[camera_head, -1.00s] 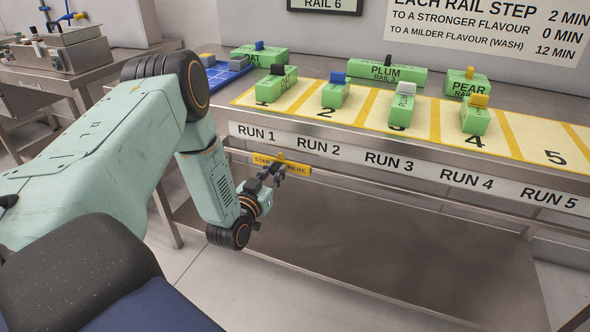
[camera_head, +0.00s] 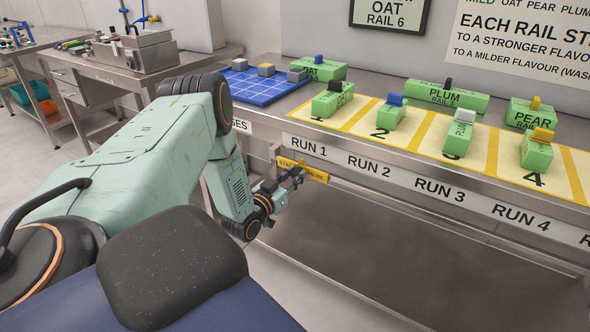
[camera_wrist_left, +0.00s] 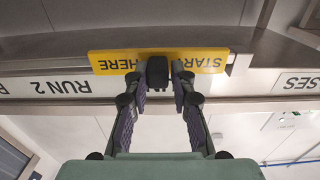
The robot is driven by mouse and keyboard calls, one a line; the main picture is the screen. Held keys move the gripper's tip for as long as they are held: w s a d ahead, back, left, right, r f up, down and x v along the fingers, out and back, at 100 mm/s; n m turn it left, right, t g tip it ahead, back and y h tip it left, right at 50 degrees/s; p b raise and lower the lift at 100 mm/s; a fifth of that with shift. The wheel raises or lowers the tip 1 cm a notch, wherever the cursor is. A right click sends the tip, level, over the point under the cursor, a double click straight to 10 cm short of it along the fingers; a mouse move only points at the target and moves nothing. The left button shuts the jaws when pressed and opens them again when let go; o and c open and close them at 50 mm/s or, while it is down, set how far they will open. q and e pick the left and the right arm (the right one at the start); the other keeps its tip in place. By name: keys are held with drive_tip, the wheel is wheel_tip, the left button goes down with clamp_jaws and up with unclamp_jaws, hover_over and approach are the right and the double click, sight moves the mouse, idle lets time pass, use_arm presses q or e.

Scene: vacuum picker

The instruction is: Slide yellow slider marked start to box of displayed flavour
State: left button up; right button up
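The yellow slider (camera_head: 315,174) marked START HERE hangs at the bench's front, below the RUN 1 label. It also shows upside down in the left wrist view (camera_wrist_left: 110,62). My left gripper (camera_head: 293,179) is at its front. In the left wrist view, the fingers (camera_wrist_left: 160,82) sit close on both sides of a dark knob (camera_wrist_left: 157,72) at the slider's middle. The sign (camera_head: 388,14) reads OAT, RAIL 6. A green box (camera_head: 320,70) marked OAT stands behind. Several green boxes stand on the numbered mat (camera_head: 410,138). My right gripper is not in view.
The labels RUN 1 (camera_head: 309,149) to RUN 4 (camera_head: 520,217) line the bench front. A blue grid tray (camera_head: 262,90) with small blocks lies at the bench's left end. The front edge and lower shelf (camera_head: 350,265) are close to my arm.

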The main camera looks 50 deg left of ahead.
use_arm(q)
drive_tip(key=o, duration=0.4)
drive_tip(key=shift+a+f, duration=0.1)
drive_tip(key=shift+a, duration=0.1)
drive_tip(key=shift+d, duration=0.1)
drive_tip(key=v, duration=1.2)
drive_tip(key=shift+d, duration=0.1)
